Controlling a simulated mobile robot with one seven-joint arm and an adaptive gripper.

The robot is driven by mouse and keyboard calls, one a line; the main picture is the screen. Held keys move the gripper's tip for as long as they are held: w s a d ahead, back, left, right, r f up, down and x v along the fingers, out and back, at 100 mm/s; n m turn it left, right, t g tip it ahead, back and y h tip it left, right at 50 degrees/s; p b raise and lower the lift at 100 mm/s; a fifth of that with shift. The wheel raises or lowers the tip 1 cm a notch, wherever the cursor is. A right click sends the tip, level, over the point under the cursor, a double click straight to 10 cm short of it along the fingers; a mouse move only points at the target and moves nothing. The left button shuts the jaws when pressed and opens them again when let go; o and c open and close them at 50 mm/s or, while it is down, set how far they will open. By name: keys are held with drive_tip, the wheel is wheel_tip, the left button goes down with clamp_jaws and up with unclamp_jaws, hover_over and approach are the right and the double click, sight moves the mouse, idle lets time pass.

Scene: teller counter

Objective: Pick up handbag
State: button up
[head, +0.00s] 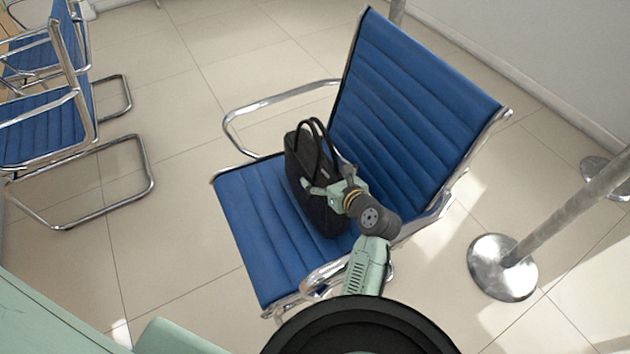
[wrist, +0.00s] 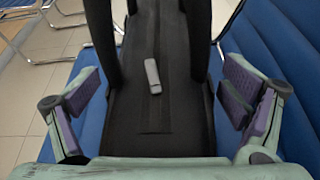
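The black handbag (head: 313,183) stands upright on the seat of a blue chair (head: 250,210), with its two looped handles raised. In the wrist view the handbag (wrist: 160,110) fills the middle, with a small grey tag on it and the handles rising at the top. My gripper (head: 328,190) is at the near side of the bag. In the wrist view my gripper (wrist: 160,98) is open, with one purple-padded finger on each side of the bag. Gaps show between both pads and the bag. The far ends of the handles are cut off in the wrist view.
The chair's blue backrest (head: 415,95) rises right behind the bag, and chrome armrests (head: 275,97) flank the seat. A metal post with a round base (head: 503,267) stands at the right. More blue chairs (head: 45,115) are at the left. Tiled floor (head: 180,225) between is clear.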

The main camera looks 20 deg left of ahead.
drive_tip(key=c, duration=2)
drive_tip(key=shift+r, duration=0.15)
